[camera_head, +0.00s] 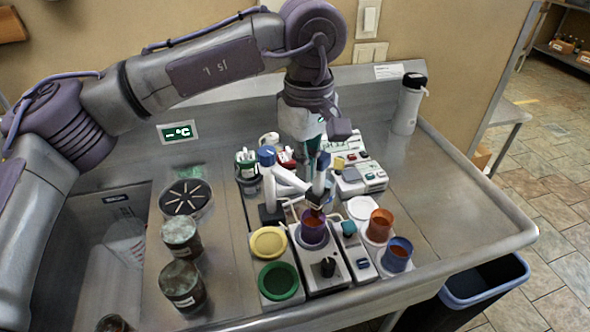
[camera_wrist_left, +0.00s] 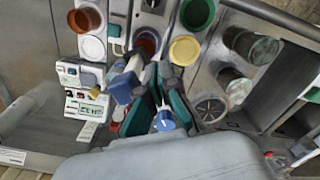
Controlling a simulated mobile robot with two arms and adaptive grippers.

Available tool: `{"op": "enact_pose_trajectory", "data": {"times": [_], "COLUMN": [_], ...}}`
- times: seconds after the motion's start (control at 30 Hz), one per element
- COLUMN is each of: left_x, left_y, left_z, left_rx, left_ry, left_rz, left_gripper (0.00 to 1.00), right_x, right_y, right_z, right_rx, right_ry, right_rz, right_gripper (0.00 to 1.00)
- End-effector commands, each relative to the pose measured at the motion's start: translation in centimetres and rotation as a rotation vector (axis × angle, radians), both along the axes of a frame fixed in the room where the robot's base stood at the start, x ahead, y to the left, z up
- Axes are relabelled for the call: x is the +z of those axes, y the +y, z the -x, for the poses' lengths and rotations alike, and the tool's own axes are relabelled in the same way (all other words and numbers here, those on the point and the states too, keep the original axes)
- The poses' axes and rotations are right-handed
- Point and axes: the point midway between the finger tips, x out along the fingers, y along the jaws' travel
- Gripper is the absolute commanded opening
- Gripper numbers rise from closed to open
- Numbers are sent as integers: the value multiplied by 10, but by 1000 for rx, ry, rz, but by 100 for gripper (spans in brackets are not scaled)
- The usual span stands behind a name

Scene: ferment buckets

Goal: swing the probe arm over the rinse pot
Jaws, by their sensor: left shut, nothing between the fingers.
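The white probe arm (camera_head: 290,184) reaches from a post with a blue cap (camera_head: 266,156) to a dark holder. A white probe with a blue top (camera_head: 320,160) stands upright there, above a purple pot (camera_head: 313,228) of reddish-brown liquid. My left gripper (camera_head: 313,176) points down close beside the probe, its fingers shut and empty; whether they touch it I cannot tell. In the left wrist view the gripper (camera_wrist_left: 154,82) shows near the blue probe top (camera_wrist_left: 122,88) and the blue post cap (camera_wrist_left: 163,121). I cannot tell which pot is the rinse pot. My right gripper is out of view.
An orange pot (camera_head: 380,226) and a blue pot (camera_head: 397,254) stand right of the purple one. Yellow (camera_head: 268,243) and green (camera_head: 278,281) round pieces lie left. Mottled jars (camera_head: 182,237) stand farther left. A white bottle (camera_head: 408,105) stands behind; the counter's right side is clear.

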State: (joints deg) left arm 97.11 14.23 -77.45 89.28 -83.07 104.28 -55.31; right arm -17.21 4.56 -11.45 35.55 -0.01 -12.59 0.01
Motion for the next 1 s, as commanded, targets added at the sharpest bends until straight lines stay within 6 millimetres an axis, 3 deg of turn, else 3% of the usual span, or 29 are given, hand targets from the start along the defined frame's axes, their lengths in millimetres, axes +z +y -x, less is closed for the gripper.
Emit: {"op": "enact_pose_trajectory", "data": {"times": [0.57,1.0], "left_x": [1,1], "left_y": [-23,-26], "left_z": [-20,-24], "left_rx": [-1,0], "left_ry": [1,0], "left_rz": [-1,0], "left_gripper": [0,0], "right_x": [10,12], "right_y": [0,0], "right_z": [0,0], "right_rx": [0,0], "right_ry": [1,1], "right_rz": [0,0], "right_gripper": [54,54]}}
